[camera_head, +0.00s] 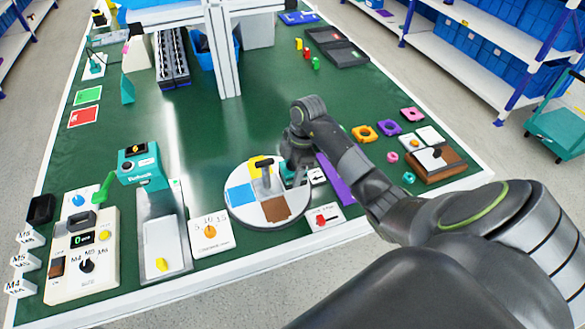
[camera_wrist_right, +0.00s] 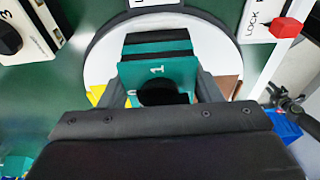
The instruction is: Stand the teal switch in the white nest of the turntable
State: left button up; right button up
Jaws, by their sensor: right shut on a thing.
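The teal switch (camera_wrist_right: 158,72) fills the middle of the right wrist view, with 0 and 1 marks on its face and a dark round part. My right gripper (camera_head: 292,168) is shut on it, one grey finger on each side. In the head view only a bit of the teal switch (camera_head: 288,174) shows below the gripper, over the right side of the turntable (camera_head: 240,213). The white quarter of the turntable lies under the gripper and is mostly hidden. I cannot tell whether the switch touches it. My left gripper is not in view.
A LOCK plate with a red slider (camera_head: 321,218) lies in front right. A purple strip (camera_head: 335,180) lies behind my right arm.

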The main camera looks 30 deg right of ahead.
jog(key=o, duration=1)
jog(key=r, duration=0.3)
jog(key=d+r, duration=0.1)
jog(key=r, duration=0.2)
jog(key=d+r+b, duration=0.1)
jog(key=r, duration=0.2)
jog(key=shift+s, duration=0.15)
jog(key=r+p, duration=0.2)
jog(key=d+r+p, duration=0.1)
jog(key=r+p, duration=0.1)
jog(key=r, duration=0.1)
jog(key=r+p, duration=0.3)
jog(key=shift+s+d, duration=0.2)
jog(key=shift+s, duration=0.05)
